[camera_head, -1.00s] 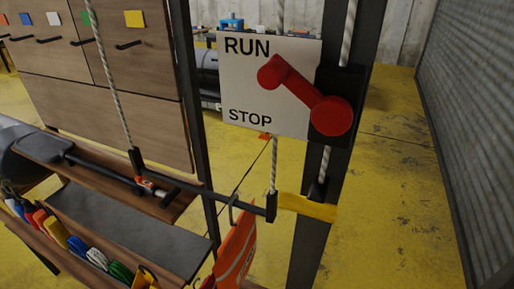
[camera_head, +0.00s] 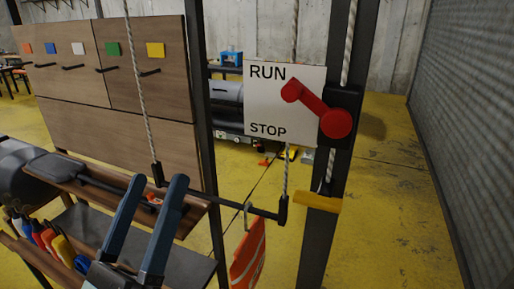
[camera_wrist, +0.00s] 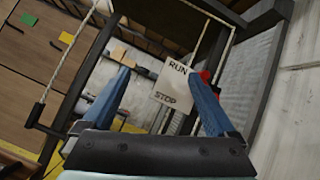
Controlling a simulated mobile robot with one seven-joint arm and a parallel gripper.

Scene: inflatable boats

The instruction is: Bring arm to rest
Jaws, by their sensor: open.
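My gripper (camera_head: 151,207) shows at the bottom left-centre of the head view, with two dark blue fingers spread apart and nothing between them. In the wrist view my gripper (camera_wrist: 160,92) is also open and empty. Behind it is a white sign (camera_head: 268,100) reading RUN above STOP, which also shows in the wrist view (camera_wrist: 172,85). A red lever (camera_head: 315,107) on the dark post beside the sign points up and left toward RUN. My gripper is apart from the lever.
Wooden cabinets (camera_head: 115,125) with coloured tags stand left. Yellow floor (camera_head: 400,200) is open to the right, beside a corrugated wall (camera_head: 468,110).

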